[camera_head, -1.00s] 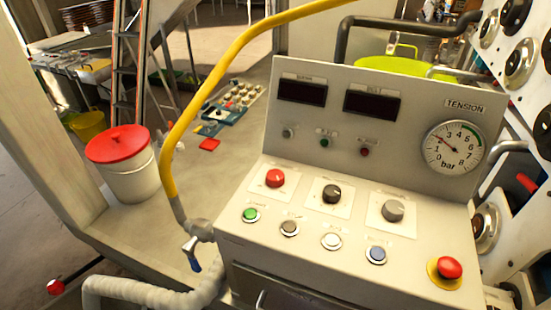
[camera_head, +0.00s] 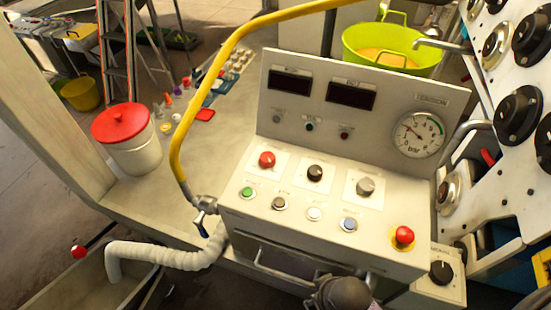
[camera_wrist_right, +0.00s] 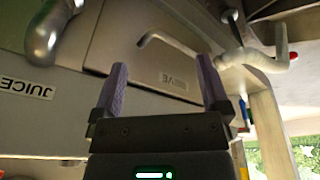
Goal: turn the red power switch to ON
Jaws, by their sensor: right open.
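The red switch knob (camera_head: 266,159) sits on a white plate at the left of the console's (camera_head: 390,262) sloping top, in the head view. Its marking is too small to read. My right gripper (camera_wrist_right: 160,68) shows in the right wrist view, with two purple fingers apart and nothing between them. Beyond the fingers is a pale panel with a bent handle (camera_wrist_right: 170,42); the red knob is not in that view. A dark rounded part at the bottom of the head view may be my right arm. My left gripper is in neither view.
A black knob (camera_head: 315,173) and grey knob (camera_head: 366,187) stand right of the red one, with several push buttons in front. A red mushroom button (camera_head: 404,235) is at the right corner. A yellow hose (camera_head: 184,125) arches along the left. A red-lidded bucket (camera_head: 135,155) stands left.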

